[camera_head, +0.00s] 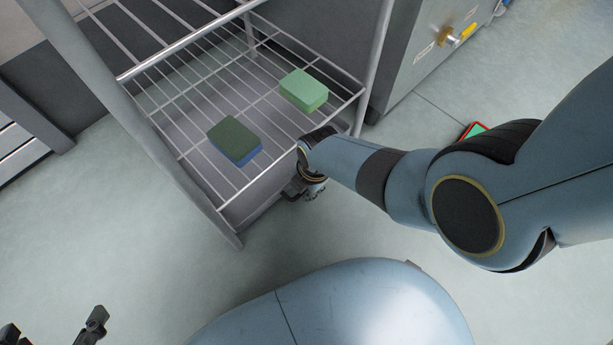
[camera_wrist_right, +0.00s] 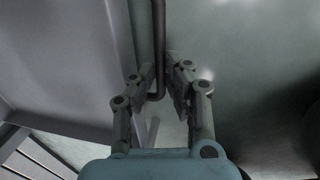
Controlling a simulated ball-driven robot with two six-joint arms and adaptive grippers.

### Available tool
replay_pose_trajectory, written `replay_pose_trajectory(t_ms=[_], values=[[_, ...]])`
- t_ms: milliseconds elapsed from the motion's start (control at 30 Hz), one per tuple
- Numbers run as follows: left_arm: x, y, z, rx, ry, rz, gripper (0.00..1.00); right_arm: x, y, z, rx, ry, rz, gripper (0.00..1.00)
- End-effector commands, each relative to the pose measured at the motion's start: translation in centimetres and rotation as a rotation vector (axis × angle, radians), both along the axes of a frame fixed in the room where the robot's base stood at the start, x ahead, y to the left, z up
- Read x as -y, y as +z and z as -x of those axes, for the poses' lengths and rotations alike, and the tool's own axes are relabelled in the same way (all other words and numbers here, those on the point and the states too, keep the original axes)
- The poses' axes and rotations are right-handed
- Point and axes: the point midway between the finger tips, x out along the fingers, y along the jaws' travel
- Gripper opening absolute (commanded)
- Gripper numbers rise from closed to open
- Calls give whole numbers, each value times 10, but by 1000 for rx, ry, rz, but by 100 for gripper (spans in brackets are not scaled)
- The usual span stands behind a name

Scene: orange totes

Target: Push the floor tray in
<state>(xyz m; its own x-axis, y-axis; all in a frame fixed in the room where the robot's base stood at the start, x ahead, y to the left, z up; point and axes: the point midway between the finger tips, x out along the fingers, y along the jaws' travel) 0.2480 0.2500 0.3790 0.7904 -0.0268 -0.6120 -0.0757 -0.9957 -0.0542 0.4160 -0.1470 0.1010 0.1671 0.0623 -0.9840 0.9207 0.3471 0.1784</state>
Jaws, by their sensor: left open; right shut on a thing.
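The grey floor tray (camera_head: 256,207) sits low in the rack, under its wire shelf. In the right wrist view its grey wall (camera_wrist_right: 75,60) fills the left side, and a dark bar-like handle (camera_wrist_right: 158,40) runs down between my fingers. My right gripper (camera_head: 310,188) is at the tray's front, mostly hidden behind my arm. In the wrist view the right gripper (camera_wrist_right: 163,85) is shut on the handle near its bent end. My left gripper (camera_head: 52,328) is open and empty at the lower left corner, partly cut off, away from the rack.
A wire shelf (camera_head: 195,95) above the tray holds a dark green and blue sponge (camera_head: 234,140) and a light green sponge (camera_head: 304,90). Metal legs (camera_head: 135,115) flank the tray. A grey cabinet (camera_head: 425,50) stands right. Floor (camera_head: 90,220) is clear at the left.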

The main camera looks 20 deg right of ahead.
Motion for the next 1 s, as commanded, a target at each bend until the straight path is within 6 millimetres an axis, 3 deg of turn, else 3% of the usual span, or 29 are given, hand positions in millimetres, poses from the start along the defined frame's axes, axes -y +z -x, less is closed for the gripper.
replay_pose_trajectory(t_ms=[233,267,433,1000], values=[[0,-1,1,-2,0,0,82,-2,1,-6,13,-3,-5,0],[0,-2,1,-2,0,0,82,-2,1,-6,14,-3,-5,14],[0,-1,1,-2,0,0,82,-2,1,-5,12,-2,-4,34],[0,0,0,1,1,1,82,-1,1,-3,9,-1,-2,34]])
